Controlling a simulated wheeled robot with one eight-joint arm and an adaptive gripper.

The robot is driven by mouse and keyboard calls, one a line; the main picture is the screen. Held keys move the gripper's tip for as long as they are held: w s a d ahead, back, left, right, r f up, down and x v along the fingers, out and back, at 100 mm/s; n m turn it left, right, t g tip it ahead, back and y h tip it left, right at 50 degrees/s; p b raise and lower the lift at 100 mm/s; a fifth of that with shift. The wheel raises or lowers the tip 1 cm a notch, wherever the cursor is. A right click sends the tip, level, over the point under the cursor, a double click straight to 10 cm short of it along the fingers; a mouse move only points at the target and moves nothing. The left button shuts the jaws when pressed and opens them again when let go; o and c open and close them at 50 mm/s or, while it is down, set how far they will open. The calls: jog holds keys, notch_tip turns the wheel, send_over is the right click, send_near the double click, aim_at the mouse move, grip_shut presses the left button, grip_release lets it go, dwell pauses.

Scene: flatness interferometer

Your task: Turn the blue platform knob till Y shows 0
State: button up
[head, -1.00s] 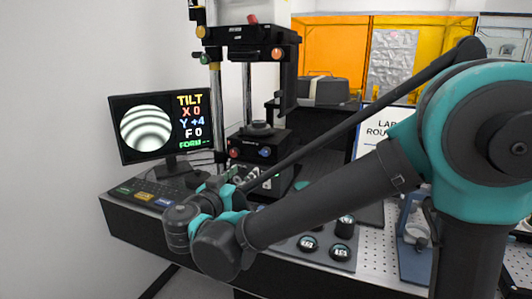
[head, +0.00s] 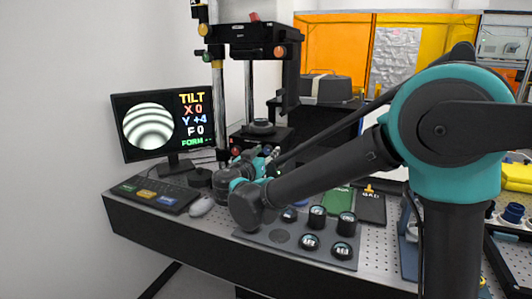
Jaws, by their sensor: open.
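The monitor (head: 160,124) at the left reads TILT, X 0, Y +4, F 0, beside curved grey fringes. The interferometer platform (head: 262,133) stands right of it, with a small round part on top. A red knob (head: 236,150) shows on the platform's front, at its left. The blue platform knob is mostly hidden behind my wrist and gripper. My gripper (head: 264,161) is at the platform's front, close to where the blue knob sits; it is small and partly covered by my arm. I cannot see whether it touches the knob.
A dark tray (head: 272,248) with several round pieces lies in front, below my forearm. Higher knobs, including an orange one (head: 280,52), are on the upper head.

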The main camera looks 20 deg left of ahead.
jog(key=shift+w, duration=0.1)
grip_shut()
dwell(0.3)
jog(key=n, duration=0.4)
jog(key=shift+n, duration=2.6)
grip_release()
